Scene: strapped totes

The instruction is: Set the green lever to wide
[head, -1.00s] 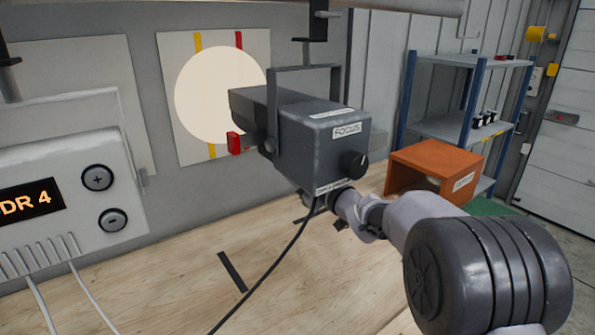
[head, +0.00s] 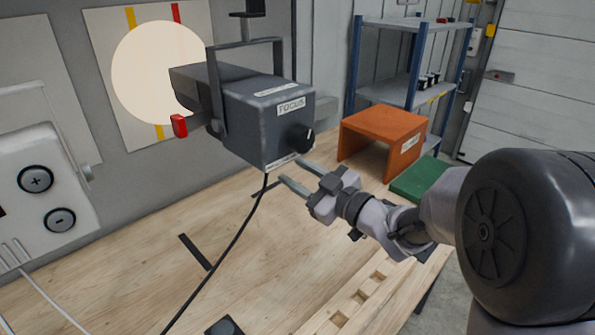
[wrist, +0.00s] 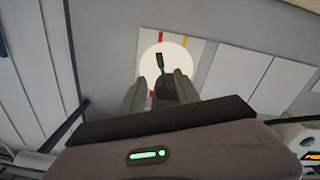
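A dark grey lamp housing labelled FOCUS (head: 255,115) hangs from a bracket in the head view, with a black knob (head: 301,138) on its near face. A red tab (head: 179,126) is on its left side. No green lever shows in the head view. In the wrist view, a small dark-edged green piece (wrist: 159,61), perhaps the lever, stands before the lit disc, beyond and between the fingertips. My gripper (head: 291,170) is open, its fingers apart just below the lamp's near lower edge. It also shows in the wrist view (wrist: 157,82). I see nothing gripped.
A lit round disc (head: 158,80) shows on the wall panel. A black cable (head: 232,240) hangs to the bench. An orange open box (head: 383,128) and a slotted wooden block (head: 352,298) are at right.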

